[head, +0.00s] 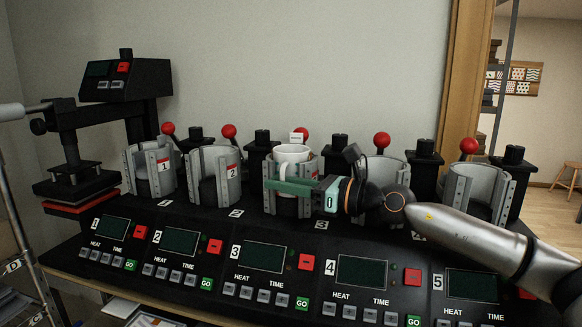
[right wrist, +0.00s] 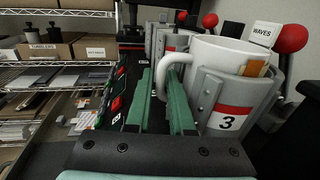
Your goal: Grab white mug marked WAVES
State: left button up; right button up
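The white mug (head: 291,154) sits upright in press station 3, with a small white tag (head: 298,137) above it. In the right wrist view the tag (right wrist: 262,34) reads WAVES, and the mug (right wrist: 215,55) is partly hidden by the grey clamp (right wrist: 238,100) marked 3. Its handle (right wrist: 163,72) sticks out toward my right gripper (head: 274,186). The green fingers are apart, with a visible gap, and their tips (right wrist: 165,82) are at the handle. I cannot tell whether they touch it. My left gripper is not in view.
Other clamp stations stand on both sides: station 2 (head: 214,176) on the left, station 5 (head: 480,190) on the right. Red-knobbed levers (head: 382,141) rise behind them. Control panels (head: 262,257) line the front. A flat press (head: 80,185) stands at far left.

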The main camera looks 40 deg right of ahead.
grip_shut()
dwell(1.4)
